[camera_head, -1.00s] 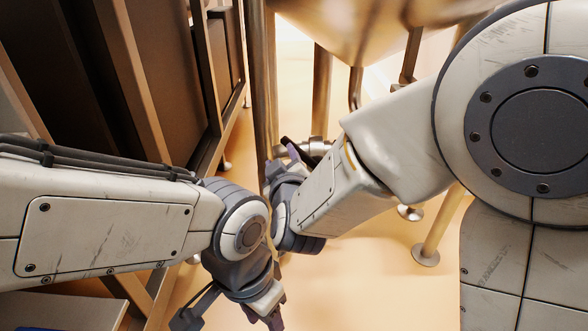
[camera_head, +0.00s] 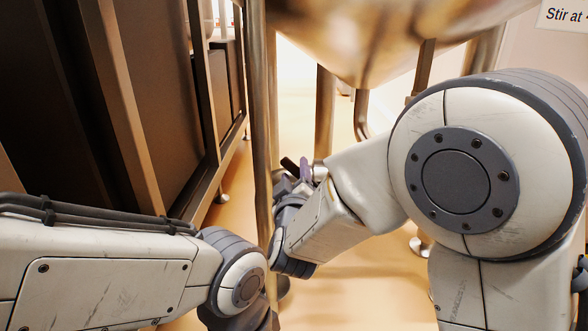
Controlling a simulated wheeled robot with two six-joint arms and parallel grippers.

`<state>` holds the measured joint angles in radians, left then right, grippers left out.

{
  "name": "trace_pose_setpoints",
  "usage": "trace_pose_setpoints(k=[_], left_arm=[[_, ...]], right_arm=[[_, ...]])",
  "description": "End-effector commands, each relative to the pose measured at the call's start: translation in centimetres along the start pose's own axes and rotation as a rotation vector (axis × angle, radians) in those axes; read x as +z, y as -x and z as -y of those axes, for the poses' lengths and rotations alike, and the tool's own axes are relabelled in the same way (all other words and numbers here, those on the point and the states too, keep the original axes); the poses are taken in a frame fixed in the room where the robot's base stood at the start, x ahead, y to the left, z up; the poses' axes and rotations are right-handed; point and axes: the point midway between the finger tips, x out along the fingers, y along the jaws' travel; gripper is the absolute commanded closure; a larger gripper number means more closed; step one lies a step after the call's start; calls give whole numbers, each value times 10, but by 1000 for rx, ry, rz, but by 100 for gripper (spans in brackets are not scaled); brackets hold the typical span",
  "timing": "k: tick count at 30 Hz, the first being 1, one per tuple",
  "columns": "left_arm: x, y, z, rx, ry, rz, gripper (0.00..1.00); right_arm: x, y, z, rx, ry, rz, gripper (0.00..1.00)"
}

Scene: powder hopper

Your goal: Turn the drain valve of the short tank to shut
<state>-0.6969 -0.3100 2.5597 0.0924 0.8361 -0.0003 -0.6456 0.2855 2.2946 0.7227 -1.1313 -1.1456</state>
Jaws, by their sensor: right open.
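The shiny metal tank (camera_head: 370,40) hangs at the top centre, with its cone-shaped bottom pointing down between metal legs. A small metal fitting (camera_head: 319,172) and a dark bar, which look like part of the drain valve, show below it. My right gripper (camera_head: 292,172) is open at this fitting. My forearm and wrist hide most of the valve, so I cannot tell its handle's angle or whether a finger touches it. My left arm comes in at the lower left; its gripper is below the picture's edge.
A metal post (camera_head: 259,120) stands just left of my right gripper. A dark framed cabinet (camera_head: 150,90) fills the left side. Tank legs (camera_head: 325,110) stand behind my right arm. A sign (camera_head: 565,14) shows at the top right. Bare floor lies below.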

Motion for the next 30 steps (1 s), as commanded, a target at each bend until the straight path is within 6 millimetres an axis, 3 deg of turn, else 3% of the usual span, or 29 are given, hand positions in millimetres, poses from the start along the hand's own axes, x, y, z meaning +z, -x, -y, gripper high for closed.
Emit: trace_pose_setpoints(k=[12,13,17,18,30], left_arm=[[0,-2,0,0,0,0,50],[0,-2,0,0,0,0,50],[0,-2,0,0,0,0,50],[0,-2,0,0,0,0,50],[0,-2,0,0,0,0,50]], right_arm=[[4,-5,-4,4,0,7,43],[4,-5,-4,4,0,6,46],[4,-5,-4,4,0,6,96],[4,-5,-4,4,0,6,100],[2,-4,-2,1,0,2,100]])
